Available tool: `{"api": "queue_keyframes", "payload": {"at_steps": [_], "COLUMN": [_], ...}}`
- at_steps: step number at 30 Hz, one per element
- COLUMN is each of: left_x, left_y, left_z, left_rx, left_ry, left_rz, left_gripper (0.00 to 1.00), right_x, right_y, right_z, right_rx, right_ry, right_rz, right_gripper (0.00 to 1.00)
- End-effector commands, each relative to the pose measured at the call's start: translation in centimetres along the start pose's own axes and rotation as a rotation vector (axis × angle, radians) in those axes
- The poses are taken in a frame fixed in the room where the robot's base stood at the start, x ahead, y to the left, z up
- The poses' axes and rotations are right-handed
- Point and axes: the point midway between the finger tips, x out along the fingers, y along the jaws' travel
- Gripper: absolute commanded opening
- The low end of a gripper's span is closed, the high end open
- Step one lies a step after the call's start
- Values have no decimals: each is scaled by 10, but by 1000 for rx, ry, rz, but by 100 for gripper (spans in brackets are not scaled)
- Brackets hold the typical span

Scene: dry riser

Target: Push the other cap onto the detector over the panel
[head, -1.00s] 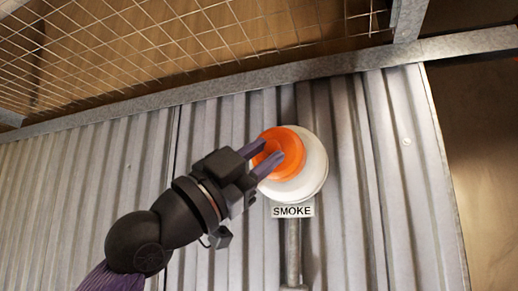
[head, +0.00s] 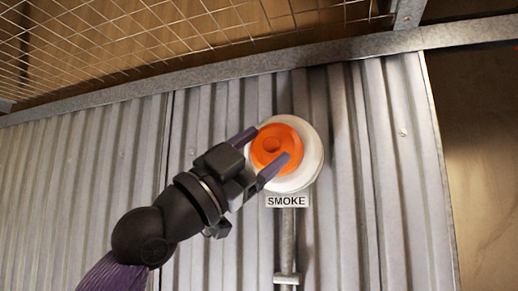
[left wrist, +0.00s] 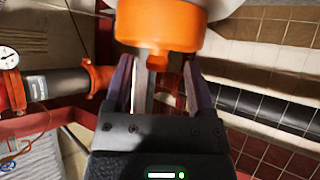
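The orange cap (head: 276,142) sits against the face of the round white detector (head: 309,160) on the corrugated metal wall, above the SMOKE label (head: 287,201). The cap covers the middle of the detector, and a white rim shows around it. My left gripper (head: 266,148) is open, its two purple fingers spread in front of the cap. In the left wrist view the cap (left wrist: 160,25) lies just past the fingertips, its small knob (left wrist: 158,62) between them with gaps on both sides. How firmly the cap is seated cannot be told. My right gripper is not in view.
A grey conduit (head: 288,248) runs down the wall below the label. A metal rail (head: 220,74) and wire mesh (head: 120,45) lie above the detector. The left wrist view shows a dark pipe with red flanges (left wrist: 97,78) and a gauge (left wrist: 9,56).

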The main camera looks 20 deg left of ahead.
Motion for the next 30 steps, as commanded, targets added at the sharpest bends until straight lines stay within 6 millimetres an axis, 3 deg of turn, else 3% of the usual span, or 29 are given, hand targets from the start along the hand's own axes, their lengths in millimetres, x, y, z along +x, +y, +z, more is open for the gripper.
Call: {"api": "queue_keyframes", "payload": {"at_steps": [7,12,18,30], "left_x": [-8,-53,-92,-99], "left_y": [1,5,3,0], "left_z": [1,4,3,0], "left_rx": [1,5,2,-1], "left_ry": [0,-2,-2,0], "left_rz": [-1,-2,-1,0], "left_gripper": [70,70,70,70], "right_x": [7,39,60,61], "right_y": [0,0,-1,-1], "right_z": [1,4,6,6], "right_rx": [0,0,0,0], "right_ry": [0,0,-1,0], "right_rz": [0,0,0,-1], "right_gripper": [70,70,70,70]}}
